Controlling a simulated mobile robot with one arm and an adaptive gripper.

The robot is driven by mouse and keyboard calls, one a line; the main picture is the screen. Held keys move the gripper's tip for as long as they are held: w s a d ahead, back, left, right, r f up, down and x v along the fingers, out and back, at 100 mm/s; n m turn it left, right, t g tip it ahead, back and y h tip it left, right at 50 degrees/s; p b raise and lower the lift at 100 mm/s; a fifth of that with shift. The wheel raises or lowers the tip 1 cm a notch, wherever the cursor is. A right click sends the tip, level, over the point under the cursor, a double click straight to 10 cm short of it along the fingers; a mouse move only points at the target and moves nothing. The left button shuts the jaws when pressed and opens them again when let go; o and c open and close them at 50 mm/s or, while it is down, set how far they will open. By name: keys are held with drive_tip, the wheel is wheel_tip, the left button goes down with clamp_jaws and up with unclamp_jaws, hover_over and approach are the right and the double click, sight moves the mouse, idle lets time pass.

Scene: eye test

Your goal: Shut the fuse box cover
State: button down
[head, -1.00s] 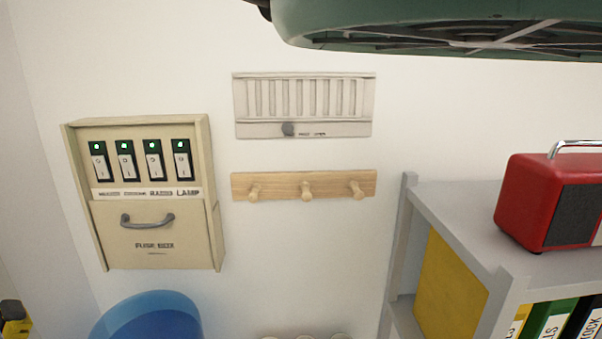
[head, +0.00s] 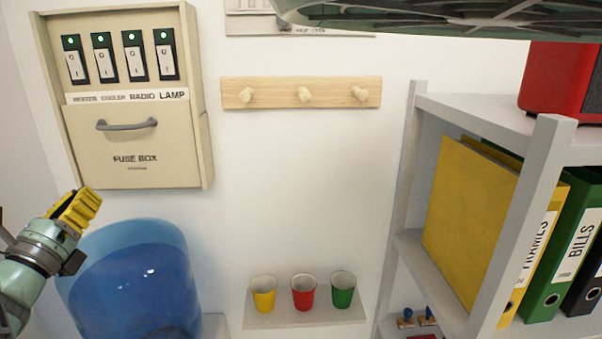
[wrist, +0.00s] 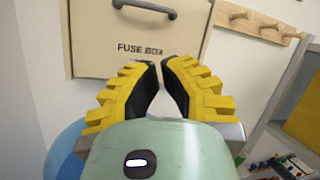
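The cream fuse box (head: 206,150) hangs on the wall at the upper left in the head view. Its cover (head: 135,140) is the lower front panel with a grey handle (head: 127,126) and the words FUSE BOX. The cover is down, leaving several switches with green lights exposed above it. My gripper (head: 90,200), with yellow fingers, is below and left of the cover in the head view. In the wrist view the fingertips (wrist: 160,61) are drawn together with nothing between them. They appear below the cover's lettering (wrist: 140,49); whether they touch it I cannot tell.
A blue water bottle (head: 135,285) stands below the box, close to my gripper. A wooden peg rail (head: 275,92) is on the wall. A small shelf (head: 310,317) holds three cups. A grey rack (head: 545,200) with binders stands at the right.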

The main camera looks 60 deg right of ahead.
sight(128, 151)
drive_tip(key=w+d+r+m+p, duration=0.1)
drive_tip(key=w+d+r+p, duration=0.1)
drive_tip(key=w+d+p, duration=0.2)
drive_tip(key=w+d+r+m+t+y+p, duration=0.1)
drive_tip(key=w+d+r+p, duration=0.2)
drive_tip(key=d+p, duration=0.3)
drive_tip(key=shift+w+r+m, duration=0.25)
drive_tip(key=shift+w+m, duration=0.15)
drive_tip(key=shift+w, duration=0.35)
